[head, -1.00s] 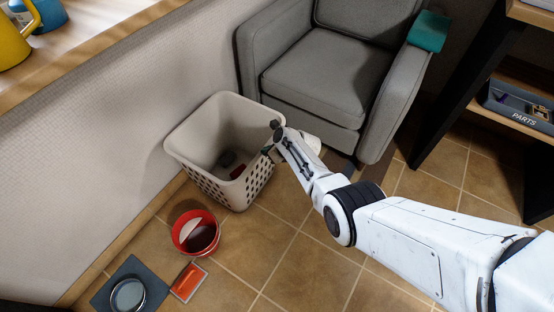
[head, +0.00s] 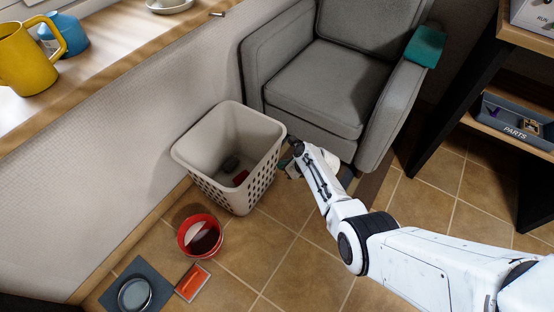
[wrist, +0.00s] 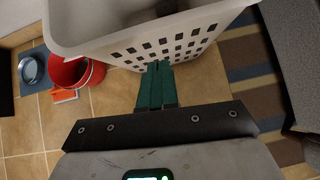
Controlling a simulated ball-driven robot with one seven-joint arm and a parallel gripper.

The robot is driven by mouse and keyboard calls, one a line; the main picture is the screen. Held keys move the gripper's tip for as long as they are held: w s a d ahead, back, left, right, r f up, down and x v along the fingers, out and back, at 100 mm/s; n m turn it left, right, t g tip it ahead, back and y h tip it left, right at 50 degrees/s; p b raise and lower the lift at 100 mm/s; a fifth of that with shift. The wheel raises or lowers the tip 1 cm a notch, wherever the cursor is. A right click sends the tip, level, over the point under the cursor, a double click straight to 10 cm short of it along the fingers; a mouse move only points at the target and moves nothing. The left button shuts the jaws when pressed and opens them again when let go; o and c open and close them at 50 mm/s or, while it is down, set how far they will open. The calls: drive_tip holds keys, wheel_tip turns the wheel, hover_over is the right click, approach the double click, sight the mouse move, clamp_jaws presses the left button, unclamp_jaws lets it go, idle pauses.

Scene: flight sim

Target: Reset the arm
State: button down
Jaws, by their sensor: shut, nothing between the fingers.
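My gripper shows in the wrist view (wrist: 157,88) with its green fingers together and nothing between them. It points at the side of the white laundry basket (wrist: 140,40), whose perforated wall fills the top of that view; I cannot tell if they touch. In the head view my white arm reaches in from the lower right, and its end is just right of the basket (head: 190,160). The fingers are hidden there behind the arm. Inside the basket lie a dark item (head: 231,163) and a red item (head: 241,177).
A grey armchair (head: 320,90) with a teal cloth (head: 426,46) stands behind. A dark shelf holds a PARTS bin (head: 510,118) at right.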

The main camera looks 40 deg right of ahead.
drive_tip(key=p+v, duration=0.3)
drive_tip(key=v, duration=0.2)
drive_tip(key=shift+s+d+r, duration=0.1)
drive_tip(key=shift+s+r, duration=0.15)
drive_tip(key=shift+s, duration=0.05)
drive_tip(key=s+a+r+n+g+h, duration=0.1)
drive_tip(key=s+a+r+n+g, duration=0.3)
drive_tip(key=s+n, duration=0.7)
drive_tip(key=s+a+r+n+g+h, duration=0.1)
drive_tip(key=s+a+r+n, duration=0.2)
drive_tip(key=s+r+n, duration=0.55)
drive_tip(key=s+a+r+n+g+h, duration=0.1)
drive_tip(key=s+a+r+n+g, duration=0.15)
drive_tip(key=s+n, duration=1.05)
wheel_tip(320, 180, up, 16)
drive_tip(key=p, duration=1.4)
drive_tip(key=shift+a+f+p, duration=0.2)
drive_tip(key=shift+a+p, duration=0.1)
